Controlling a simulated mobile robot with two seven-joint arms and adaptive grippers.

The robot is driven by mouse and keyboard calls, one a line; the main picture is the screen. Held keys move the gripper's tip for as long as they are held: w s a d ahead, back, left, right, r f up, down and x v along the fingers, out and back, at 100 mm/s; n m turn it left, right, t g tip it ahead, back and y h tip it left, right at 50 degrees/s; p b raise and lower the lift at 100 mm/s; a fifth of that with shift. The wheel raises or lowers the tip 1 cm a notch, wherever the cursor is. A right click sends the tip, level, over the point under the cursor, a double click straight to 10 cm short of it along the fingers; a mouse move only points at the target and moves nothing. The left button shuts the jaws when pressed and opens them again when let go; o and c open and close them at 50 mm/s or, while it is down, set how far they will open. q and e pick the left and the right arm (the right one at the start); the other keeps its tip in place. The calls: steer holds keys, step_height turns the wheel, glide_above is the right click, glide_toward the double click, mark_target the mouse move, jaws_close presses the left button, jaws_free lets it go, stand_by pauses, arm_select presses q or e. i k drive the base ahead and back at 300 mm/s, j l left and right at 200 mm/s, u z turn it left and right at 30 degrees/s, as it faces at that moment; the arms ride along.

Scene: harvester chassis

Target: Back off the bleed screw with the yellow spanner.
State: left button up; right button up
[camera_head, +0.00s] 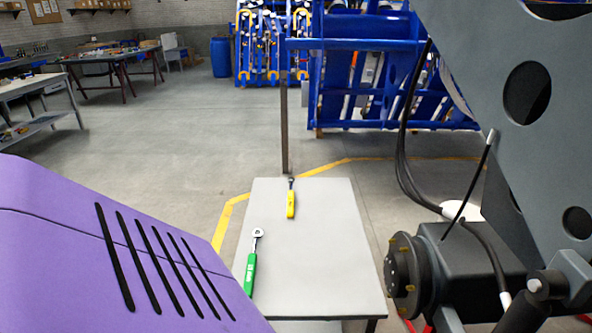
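The yellow spanner (291,203) lies on the far part of a pale grey table (318,255), its dark head pointing away from me. A green spanner (251,268) lies nearer, by the table's left edge, its ring head pointing away. At the right stands a grey chassis part (460,40) with round holes. Below it is a dark housing (470,258) with a round flanged hub (402,275) carrying yellow studs. I cannot pick out the bleed screw for certain. Neither of my grippers is in view, and nothing is seen holding either spanner.
A purple slotted panel (100,250) fills the lower left. Black hoses (403,150) hang by the chassis at right. A thin post (284,125) stands behind the table. Blue racks (340,85) and a blue barrel (221,57) stand farther back. The table's middle and right are clear.

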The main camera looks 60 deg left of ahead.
mark_target(290, 194)
steer(key=i+l+u, duration=0.1)
steer(key=u, duration=1.8)
steer(key=z, duration=2.3)
steer(key=u, duration=2.3)
steer(key=i+l, duration=0.05)
